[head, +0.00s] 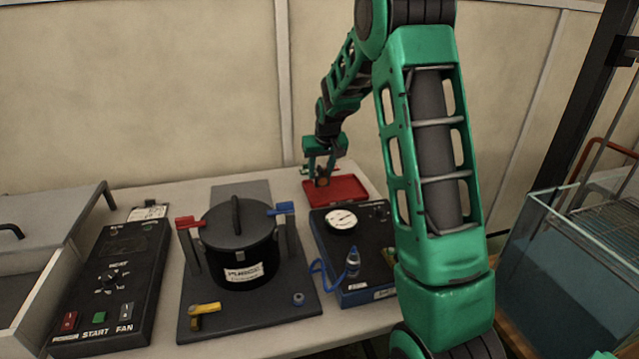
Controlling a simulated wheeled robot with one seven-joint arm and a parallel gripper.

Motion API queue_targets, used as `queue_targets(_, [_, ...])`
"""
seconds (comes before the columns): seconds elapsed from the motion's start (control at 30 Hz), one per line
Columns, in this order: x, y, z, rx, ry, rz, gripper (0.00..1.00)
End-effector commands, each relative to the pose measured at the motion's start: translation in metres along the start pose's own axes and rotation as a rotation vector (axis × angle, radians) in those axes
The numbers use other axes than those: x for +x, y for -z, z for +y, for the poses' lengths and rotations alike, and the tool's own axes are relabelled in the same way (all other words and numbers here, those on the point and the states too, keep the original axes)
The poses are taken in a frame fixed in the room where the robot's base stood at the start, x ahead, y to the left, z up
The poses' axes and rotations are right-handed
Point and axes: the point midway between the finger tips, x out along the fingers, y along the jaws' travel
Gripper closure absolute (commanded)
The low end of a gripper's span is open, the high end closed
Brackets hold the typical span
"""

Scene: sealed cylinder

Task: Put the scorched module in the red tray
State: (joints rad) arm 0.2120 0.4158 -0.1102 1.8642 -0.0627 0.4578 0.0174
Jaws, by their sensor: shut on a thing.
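The red tray (350,191) lies at the back right of the table, behind the gauge box. My gripper (322,178) is at the tray's left part, pointing down, with its jaws shut on a small dark and orange-brown thing (322,183). This looks like the scorched module, but it is small and partly hidden by the fingers. It shows against the red of the tray; I cannot tell whether it touches the tray floor or hangs just above.
A black lidded pot (238,245) with red and blue clamps stands on a dark plate. A gauge box (355,250) is in front of the tray. A control panel (108,285) lies left. A glass tank (570,270) stands right.

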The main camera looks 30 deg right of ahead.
Motion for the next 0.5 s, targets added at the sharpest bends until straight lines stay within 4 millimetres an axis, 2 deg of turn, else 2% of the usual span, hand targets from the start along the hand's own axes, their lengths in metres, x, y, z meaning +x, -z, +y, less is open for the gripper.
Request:
queue_targets(0.17, [0.008, -0.004, 0.003, 0.000, 0.000, -0.001, 0.87])
queue_targets(0.4, [0.037, -0.015, 0.003, 0.000, 0.000, -0.001, 0.87])
queue_targets(0.5, [0.039, -0.016, 0.002, 0.000, 0.000, 0.001, 0.87])
